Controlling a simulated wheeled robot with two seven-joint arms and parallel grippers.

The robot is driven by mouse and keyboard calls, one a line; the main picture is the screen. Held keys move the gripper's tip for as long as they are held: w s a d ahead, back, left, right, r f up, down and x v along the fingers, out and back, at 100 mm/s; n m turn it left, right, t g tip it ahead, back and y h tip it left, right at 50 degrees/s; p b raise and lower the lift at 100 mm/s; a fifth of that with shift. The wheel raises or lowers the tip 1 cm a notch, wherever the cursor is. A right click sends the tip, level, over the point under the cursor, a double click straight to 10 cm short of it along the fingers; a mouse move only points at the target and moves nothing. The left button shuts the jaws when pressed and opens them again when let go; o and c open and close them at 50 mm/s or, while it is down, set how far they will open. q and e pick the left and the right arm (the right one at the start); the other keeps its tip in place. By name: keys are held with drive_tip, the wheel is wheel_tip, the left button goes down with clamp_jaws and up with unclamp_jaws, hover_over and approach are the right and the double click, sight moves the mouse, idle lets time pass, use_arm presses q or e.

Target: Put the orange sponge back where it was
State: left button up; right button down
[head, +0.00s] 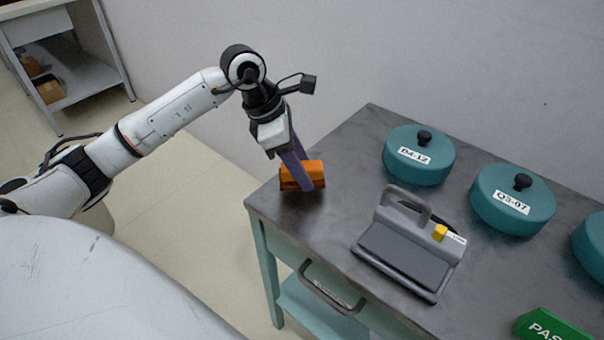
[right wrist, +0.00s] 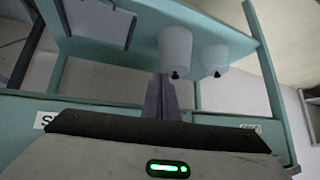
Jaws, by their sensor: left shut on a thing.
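The orange sponge (head: 314,171) is at the left end of the grey cart top (head: 352,150) in the head view. My left gripper (head: 301,178) is shut on it, its purple fingers pointing down across the sponge and hiding part of it. The sponge is at or just above the top; I cannot tell whether it touches. Teal round covers with black knobs stand on the cart: one (head: 418,168) labelled about D4-12, one (head: 511,210) labelled Q3-07, and one (head: 590,246) cut off at the right edge. My right gripper (right wrist: 162,78) shows only in the right wrist view, fingers together and empty.
A grey device (head: 405,262) with a handle and a yellow block sits mid-cart. A green PASS sign (head: 552,326) is at the lower right. The cart has a front handle (head: 330,290). Two pale cylinders (right wrist: 174,48) (right wrist: 215,57) show near a teal frame in the right wrist view.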

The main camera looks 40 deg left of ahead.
use_arm(q)
drive_tip(key=shift+f, duration=1.4)
drive_tip(key=o, duration=1)
drive_tip(key=shift+r, duration=0.1)
drive_tip(key=v, duration=1.2)
drive_tip(key=shift+r, duration=0.15)
